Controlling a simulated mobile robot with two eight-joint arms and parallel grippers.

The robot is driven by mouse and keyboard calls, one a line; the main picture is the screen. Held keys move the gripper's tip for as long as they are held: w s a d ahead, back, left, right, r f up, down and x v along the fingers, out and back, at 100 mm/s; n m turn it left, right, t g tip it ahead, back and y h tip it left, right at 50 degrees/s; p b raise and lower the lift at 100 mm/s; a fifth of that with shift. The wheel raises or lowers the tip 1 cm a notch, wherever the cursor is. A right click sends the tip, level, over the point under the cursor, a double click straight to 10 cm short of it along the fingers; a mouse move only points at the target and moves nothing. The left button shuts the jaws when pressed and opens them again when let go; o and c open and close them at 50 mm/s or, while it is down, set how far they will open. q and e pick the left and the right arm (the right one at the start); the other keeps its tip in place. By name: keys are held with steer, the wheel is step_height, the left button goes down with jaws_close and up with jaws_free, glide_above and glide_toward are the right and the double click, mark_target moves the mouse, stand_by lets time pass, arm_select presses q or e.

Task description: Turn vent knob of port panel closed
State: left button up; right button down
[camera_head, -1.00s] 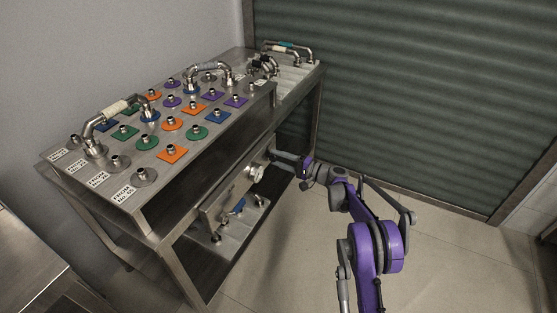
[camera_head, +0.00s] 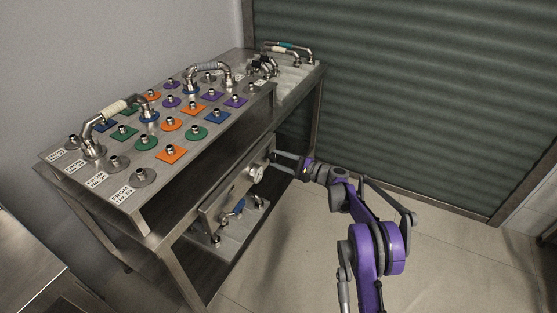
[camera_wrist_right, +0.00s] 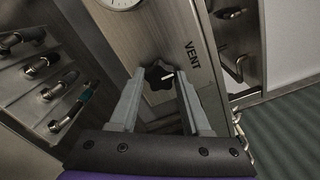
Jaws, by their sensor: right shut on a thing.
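The port panel (camera_head: 222,194) is a metal plate on the lower level of the steel bench. My right gripper (camera_head: 279,160) reaches the panel's right end from the right. In the right wrist view its two fingers (camera_wrist_right: 160,80) stand on either side of the knob and are shut on it. The knob cannot be made out in the head view. My left gripper is out of view.
A round white gauge (camera_head: 256,173) sits on the panel near my right gripper. Below are valves with a blue handle (camera_head: 239,206). The bench top (camera_head: 150,205) overhangs the panel and carries coloured fittings and bent pipes. The floor to the right is clear.

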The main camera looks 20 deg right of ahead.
steer(key=shift+c, duration=1.8)
jaws_free()
steer(key=shift+s+d, duration=0.1)
steer(key=p+v, duration=0.1)
steer(key=v, duration=0.9)
steer(key=shift+s+p, duration=0.25)
steer(key=shift+p, duration=0.15)
